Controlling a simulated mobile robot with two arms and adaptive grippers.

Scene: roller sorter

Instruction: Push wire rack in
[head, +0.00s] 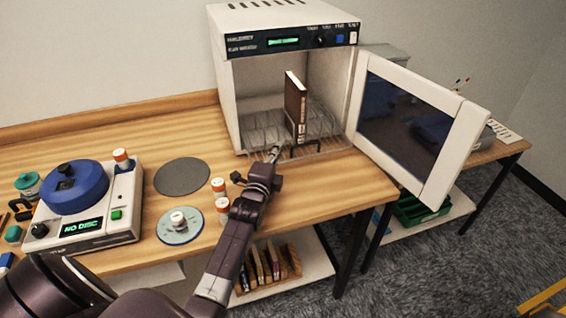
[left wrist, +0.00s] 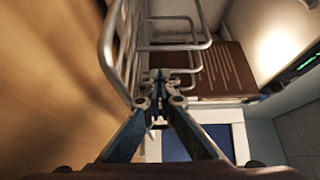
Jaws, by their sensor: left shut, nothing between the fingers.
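The wire rack (head: 318,148) sits low inside the white oven-like cabinet (head: 228,106), with its front edge near the cabinet opening. A dark brown book-like block (head: 295,105) stands upright on it. In the left wrist view, the rack's wires (left wrist: 182,46) and the brown block (left wrist: 220,70) are just beyond the fingers. My left gripper (head: 273,154) is shut and empty at the rack's front edge; its closed tips (left wrist: 157,80) are close to the wires. I cannot tell whether they touch. The cabinet door (head: 425,125) is swung open to the right. My right gripper is out of view.
On the wooden table (head: 330,190) are a grey disc (head: 182,177), a light disc with a knob (head: 180,226), orange-capped bottles (head: 218,188) and a device with a blue drum (head: 125,205). Books (head: 262,268) stand on the shelf below.

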